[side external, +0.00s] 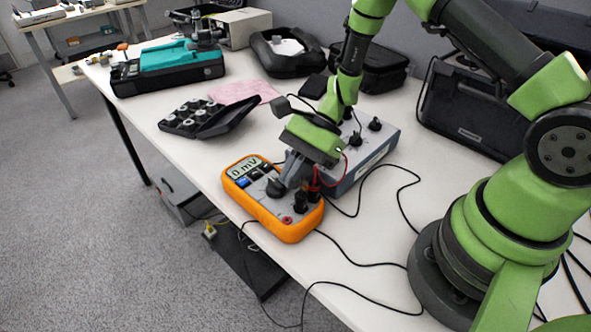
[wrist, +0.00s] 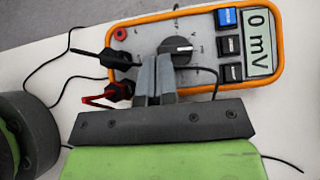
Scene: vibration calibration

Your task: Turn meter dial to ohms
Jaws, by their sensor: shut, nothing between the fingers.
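The orange-edged meter (side external: 273,198) lies face up near the table's front edge, and its display (wrist: 260,38) reads "0 mV". It also shows in the wrist view (wrist: 190,13). The round black dial (wrist: 179,50) has a light pointer mark; the labels around it are too small to read. The dial (side external: 275,188) also shows in the side view. My gripper (wrist: 158,62) is shut and empty, with its fingertips over the meter's face right beside the dial. I cannot tell whether the tips touch the dial. In the side view my gripper (side external: 287,182) comes down from above.
Black and red probe plugs (wrist: 115,57) with leads sit in the meter close to my fingers. A grey box with knobs (side external: 368,150) stands right behind the meter. A black case of weights (side external: 190,118) lies further left. Cables cross the white table (side external: 350,235).

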